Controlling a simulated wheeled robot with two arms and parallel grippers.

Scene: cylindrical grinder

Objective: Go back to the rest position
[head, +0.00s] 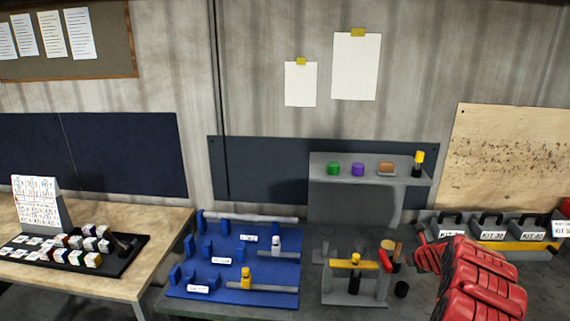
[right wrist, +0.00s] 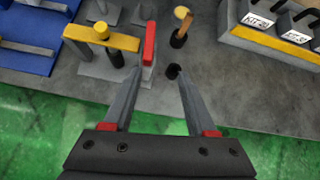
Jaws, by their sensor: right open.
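My right gripper (right wrist: 164,74) is open in the right wrist view. Its two grey fingers reach over the grey bench, and nothing shows held between them. The left finger is near the red end (right wrist: 150,45) of a grey fixture with a yellow bar (right wrist: 103,38). In the head view my red right arm covers the bench at the lower right, and the right fingertips cannot be made out. My left gripper is in neither view.
A blue fixture board (head: 270,265) lies left of the grey fixture (head: 350,290). A shelf (head: 340,168) with small coloured parts stands behind it. Black-handled kit boxes (head: 490,228) stand at the right. A wooden table (head: 160,225) with a black tray is at the left.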

